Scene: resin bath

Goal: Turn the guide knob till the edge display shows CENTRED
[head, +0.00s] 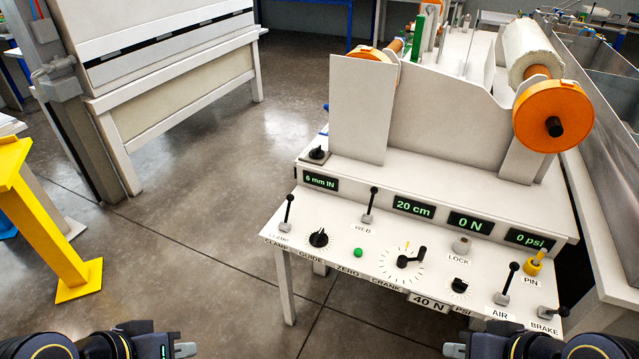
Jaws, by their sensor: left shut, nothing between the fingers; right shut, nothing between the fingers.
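The guide knob (318,238) is a black round knob with a dial of tick marks, on the sloped white panel above the GUIDE label. The edge display (321,182) at the left of the panel's upright face reads "6 mm IN" in green. My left gripper (187,350) is at the bottom edge, left of and nearer than the panel, shut and empty. My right gripper (454,350) is at the bottom edge in front of the panel, shut and empty. Neither touches the knob.
Beside the guide knob are the clamp lever (287,213), web lever (371,204), green zero button (358,252) and crank (411,257). A yellow stand (50,225) is at far left.

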